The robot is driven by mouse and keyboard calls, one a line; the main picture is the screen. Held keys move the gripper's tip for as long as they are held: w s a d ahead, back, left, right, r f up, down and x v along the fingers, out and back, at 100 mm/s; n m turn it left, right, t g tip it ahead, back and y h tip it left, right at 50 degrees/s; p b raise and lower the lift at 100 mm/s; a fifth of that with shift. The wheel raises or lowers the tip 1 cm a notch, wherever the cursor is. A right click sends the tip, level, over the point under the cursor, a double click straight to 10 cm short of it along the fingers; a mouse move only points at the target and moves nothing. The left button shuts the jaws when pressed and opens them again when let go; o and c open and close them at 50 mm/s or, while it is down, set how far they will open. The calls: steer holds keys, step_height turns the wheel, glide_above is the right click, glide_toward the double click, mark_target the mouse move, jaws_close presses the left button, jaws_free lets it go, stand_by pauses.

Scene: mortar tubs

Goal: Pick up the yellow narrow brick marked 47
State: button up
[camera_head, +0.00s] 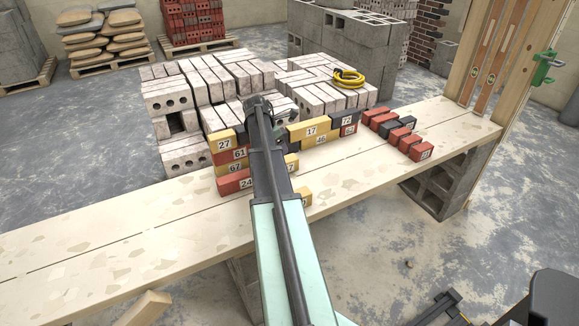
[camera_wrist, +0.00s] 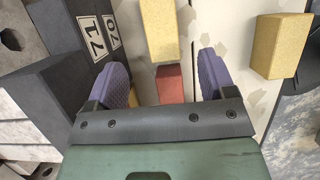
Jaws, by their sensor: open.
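No brick whose label reads fully as 47 is in sight. In the head view, a yellow brick (camera_head: 291,164) beside my arm shows only a 7, its other digit hidden. Another yellow brick (camera_head: 304,196) below it has its label mostly covered. In the wrist view, my gripper (camera_wrist: 163,80) is open, its two purple fingers apart. A yellow brick (camera_wrist: 158,30) lies ahead, in line with the gap, and a red brick (camera_wrist: 170,84) shows between the fingers. A second yellow brick (camera_wrist: 281,46) lies to the right. No numbers show on these yellow bricks.
Dark bricks marked 71 and 70 (camera_wrist: 92,38) stand close to the left finger. On the plank bench (camera_head: 110,235), stacked bricks include yellow 27 (camera_head: 224,143), yellow 67 (camera_head: 236,169) and yellow 17 (camera_head: 309,124). Pale bricks (camera_head: 205,85) are piled behind. The bench's left part is clear.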

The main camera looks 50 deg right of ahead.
steer(key=b+x, duration=0.2)
steer(key=x, duration=0.1)
steer(key=b+x, duration=0.2)
steer(key=b, duration=0.1)
steer(key=shift+a+f, duration=0.1)
steer(key=shift+f, duration=0.35)
steer(key=b+x, duration=0.5)
steer(key=shift+s+f, duration=0.1)
steer(key=shift+f, duration=0.05)
steer(key=shift+r, duration=0.25)
steer(key=shift+f, duration=0.25)
steer(key=c, duration=1.3)
steer(key=shift+o, duration=0.2)
